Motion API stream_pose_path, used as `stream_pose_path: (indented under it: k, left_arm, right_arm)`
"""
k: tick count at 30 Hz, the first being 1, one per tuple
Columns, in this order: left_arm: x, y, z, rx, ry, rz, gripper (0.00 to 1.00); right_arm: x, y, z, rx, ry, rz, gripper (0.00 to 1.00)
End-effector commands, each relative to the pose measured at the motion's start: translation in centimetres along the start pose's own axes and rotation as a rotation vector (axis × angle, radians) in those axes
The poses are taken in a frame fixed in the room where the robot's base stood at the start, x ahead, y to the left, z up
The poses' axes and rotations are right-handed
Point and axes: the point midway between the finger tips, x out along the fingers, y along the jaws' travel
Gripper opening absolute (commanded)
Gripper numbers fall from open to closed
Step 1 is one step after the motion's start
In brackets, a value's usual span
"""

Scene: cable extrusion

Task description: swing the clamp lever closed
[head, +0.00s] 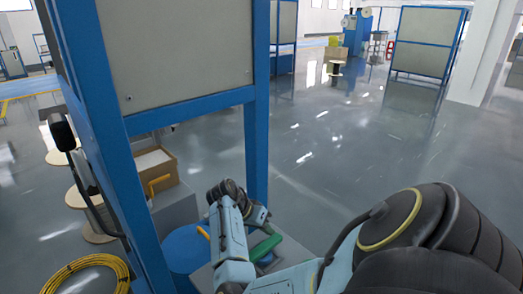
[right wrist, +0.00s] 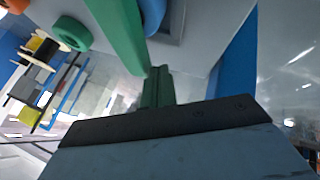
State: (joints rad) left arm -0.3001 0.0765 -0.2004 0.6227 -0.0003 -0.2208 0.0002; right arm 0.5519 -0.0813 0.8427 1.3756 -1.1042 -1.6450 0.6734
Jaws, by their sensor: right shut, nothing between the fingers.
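The clamp lever appears to be the long green bar (right wrist: 118,35) in the right wrist view. It slants across the upper left, beside a blue round part (right wrist: 152,14) on a grey body. In the head view a green bar (head: 267,247) lies above the grey box, low in the middle. My right gripper (right wrist: 158,72) is shut and empty, its green fingertips close beside the near end of the bar. I cannot tell whether they touch. In the head view my right gripper (head: 259,218) is small and partly hidden by my wrist. My left gripper is not in view.
A blue frame post (head: 257,150) stands just behind my right wrist. A large panel (head: 175,50) fills the upper left. A box (head: 155,165), a blue round surface (head: 186,248) and a yellow cable coil (head: 90,275) lie left. Open floor (head: 340,150) extends right.

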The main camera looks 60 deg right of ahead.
Motion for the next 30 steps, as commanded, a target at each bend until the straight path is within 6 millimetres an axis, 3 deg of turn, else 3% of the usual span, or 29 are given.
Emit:
stream_pose_path:
  k: [19,30]
  left_arm:
    - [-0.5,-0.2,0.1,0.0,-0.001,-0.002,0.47]
    - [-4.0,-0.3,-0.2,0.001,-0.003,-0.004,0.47]
  right_arm:
    - [-0.5,0.1,-0.1,-0.002,0.0,-0.001,0.0]
    - [-4.8,0.6,-1.2,0.003,-0.003,0.001,0.0]
